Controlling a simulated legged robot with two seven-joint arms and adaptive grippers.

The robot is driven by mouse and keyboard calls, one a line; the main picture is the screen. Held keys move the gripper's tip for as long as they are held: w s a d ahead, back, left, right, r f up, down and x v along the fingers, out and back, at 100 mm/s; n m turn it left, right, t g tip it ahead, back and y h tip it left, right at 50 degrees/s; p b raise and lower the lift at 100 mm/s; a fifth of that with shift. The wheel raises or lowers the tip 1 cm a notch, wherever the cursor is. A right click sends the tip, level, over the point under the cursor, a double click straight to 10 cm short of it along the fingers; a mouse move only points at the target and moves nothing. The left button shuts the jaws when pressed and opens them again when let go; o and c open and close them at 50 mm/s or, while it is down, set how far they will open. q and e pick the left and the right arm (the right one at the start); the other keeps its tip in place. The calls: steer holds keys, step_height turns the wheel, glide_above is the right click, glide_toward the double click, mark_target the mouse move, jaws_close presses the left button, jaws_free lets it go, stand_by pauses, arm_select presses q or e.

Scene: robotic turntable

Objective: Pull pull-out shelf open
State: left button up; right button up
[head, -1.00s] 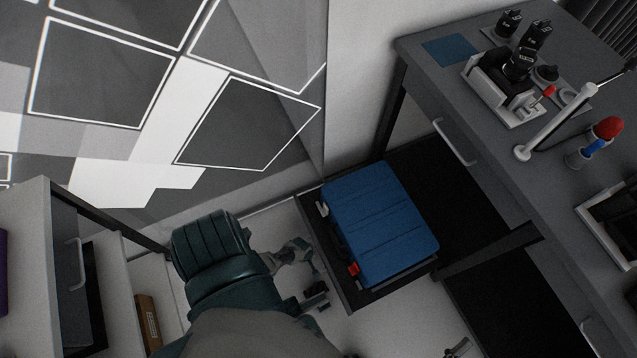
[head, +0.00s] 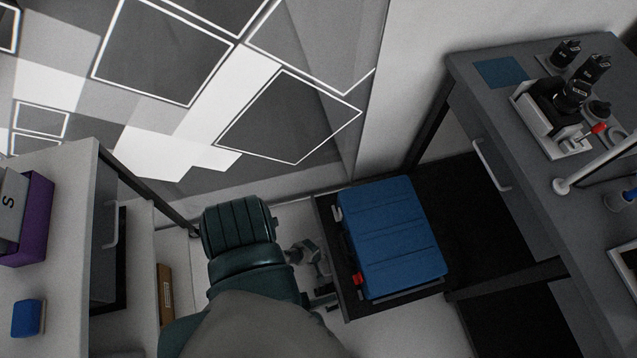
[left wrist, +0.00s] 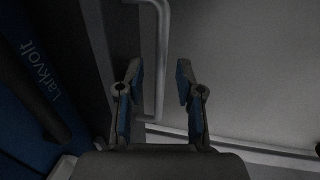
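The pull-out shelf (head: 347,309) is a dark tray low under the grey table, carrying a blue case (head: 392,238). Its left edge sticks out past the table legs. My left gripper (head: 322,272) is low beside that edge, partly hidden by my own arm. In the left wrist view, my left gripper (left wrist: 158,75) is open, its fingers spread on both sides of a thin grey bar handle (left wrist: 162,45). The fingers appear apart from the bar. The blue case (left wrist: 32,95) fills the left side there. My right gripper is out of view.
The grey table (head: 520,110) with tools stands at the right, with a drawer handle (head: 490,165). A white shelf unit (head: 72,165) holding boxes stands at the left. White floor shows between them. A patterned wall closes the back.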

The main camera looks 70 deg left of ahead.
arm_select(q)
steer(key=shift+a, duration=0.15)
steer(key=shift+r, duration=0.15)
step_height(320, 180, up, 12)
steer(key=s, duration=0.2)
steer(key=shift+s+f, duration=0.2)
steer(key=shift+f, duration=0.05)
stand_by(0.6)
